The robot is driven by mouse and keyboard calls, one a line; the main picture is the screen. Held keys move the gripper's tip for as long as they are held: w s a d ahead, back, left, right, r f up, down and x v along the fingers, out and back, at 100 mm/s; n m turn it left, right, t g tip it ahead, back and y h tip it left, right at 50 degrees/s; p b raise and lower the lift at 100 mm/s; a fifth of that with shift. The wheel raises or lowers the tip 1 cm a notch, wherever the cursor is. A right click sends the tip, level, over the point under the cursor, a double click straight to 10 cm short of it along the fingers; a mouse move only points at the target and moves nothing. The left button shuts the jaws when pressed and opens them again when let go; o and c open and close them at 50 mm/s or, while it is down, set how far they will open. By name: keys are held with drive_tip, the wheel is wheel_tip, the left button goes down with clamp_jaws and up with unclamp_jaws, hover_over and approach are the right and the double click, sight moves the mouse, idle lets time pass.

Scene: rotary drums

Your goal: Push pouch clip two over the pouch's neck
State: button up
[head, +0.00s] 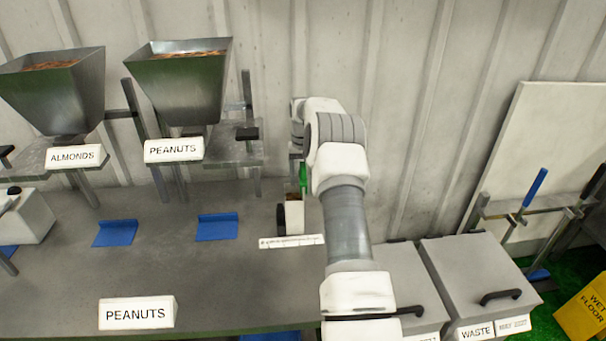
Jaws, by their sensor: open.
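A small pale pouch-like item (295,216) stands on the grey bench, just left of my arm and partly hidden by it. A narrow green piece (303,177) shows directly above it; it may be a clip, but I cannot tell whether it touches the neck. My gripper (284,218) is mostly hidden behind my arm; a dark part, probably a finger, shows beside the pale item. It is open, and I cannot make out its exact hold on the clip or pouch.
Two blue pieces (115,233) (217,227) lie left on the bench. Hoppers labelled almonds (52,95) and peanuts (178,85) stand behind. A lidded waste bin (478,270) is at right.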

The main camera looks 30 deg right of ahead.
wheel_tip(320, 180, up, 17)
drive_tip(key=shift+r+p, duration=0.2)
drive_tip(key=shift+p, duration=0.15)
idle(0.4)
drive_tip(key=s+a+r+n+t+h, duration=0.1)
drive_tip(key=s+a+r+n, duration=0.1)
drive_tip(key=s+a+r, duration=0.55)
drive_tip(key=s+a+r+n+t, duration=0.15)
drive_tip(key=s+a+r, duration=0.35)
drive_tip(key=a+r, duration=0.5)
drive_tip(key=s+a+f+t, duration=0.1)
drive_tip(key=s+a+f, duration=0.3)
drive_tip(key=s, duration=0.4)
drive_tip(key=s+a+f+n+t+b, duration=0.1)
drive_tip(key=s+a+f, duration=0.3)
drive_tip(key=s, duration=0.4)
drive_tip(key=s+a+f+n+t+y, duration=0.1)
drive_tip(key=s+a+f, duration=0.3)
drive_tip(key=s, duration=0.4)
drive_tip(key=shift+b, duration=0.35)
